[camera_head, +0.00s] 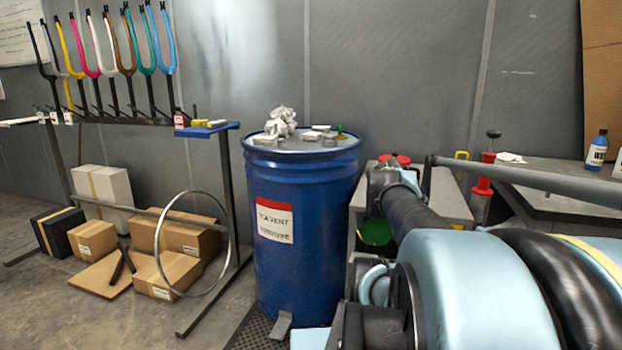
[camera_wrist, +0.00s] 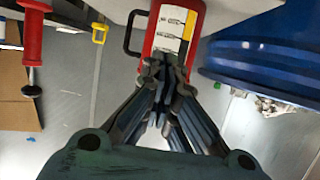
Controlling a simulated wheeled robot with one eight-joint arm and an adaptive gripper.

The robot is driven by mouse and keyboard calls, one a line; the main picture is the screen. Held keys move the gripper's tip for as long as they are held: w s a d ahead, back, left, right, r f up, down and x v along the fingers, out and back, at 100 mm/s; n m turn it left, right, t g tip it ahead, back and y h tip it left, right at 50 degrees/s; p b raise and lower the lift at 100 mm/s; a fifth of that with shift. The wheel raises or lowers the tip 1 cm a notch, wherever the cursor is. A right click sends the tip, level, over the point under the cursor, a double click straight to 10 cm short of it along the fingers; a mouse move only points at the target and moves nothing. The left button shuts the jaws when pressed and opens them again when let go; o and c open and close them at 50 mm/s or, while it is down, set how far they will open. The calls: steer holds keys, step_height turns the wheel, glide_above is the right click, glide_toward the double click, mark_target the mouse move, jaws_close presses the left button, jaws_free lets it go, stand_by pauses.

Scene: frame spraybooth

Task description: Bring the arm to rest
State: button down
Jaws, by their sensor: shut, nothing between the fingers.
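My arm fills the lower right of the head view, with pale blue and black links close to the camera. I cannot make out my gripper's fingers there. In the wrist view my gripper (camera_wrist: 162,85) shows with its dark fingers drawn together and nothing between them. A red can (camera_wrist: 175,30) with a white and yellow label stands beyond the fingertips. The fingers overlap its lower edge in the picture; I cannot tell whether they touch it.
A blue solvent drum (camera_head: 300,225) with rags on its lid stands left of my arm. A fork rack (camera_head: 115,120) and cardboard boxes (camera_head: 175,240) are farther left. A grey bench (camera_head: 560,200) with a blue bottle (camera_head: 597,150) is at the right. A red pump (camera_head: 484,180) stands behind my arm.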

steer(key=s+a+f+n+g+y, duration=0.5)
steer(key=s+a+f+g, duration=0.5)
steer(key=s+a+f, duration=0.3)
steer(key=s+f+y, duration=0.1)
steer(key=s+f, duration=0.2)
steer(key=f, duration=0.1)
steer(key=shift+f, duration=0.2)
steer(key=shift+s+a, duration=0.1)
steer(key=shift+w+f+g, duration=0.2)
steer(key=shift+w+g, duration=0.1)
steer(key=shift+w, duration=0.15)
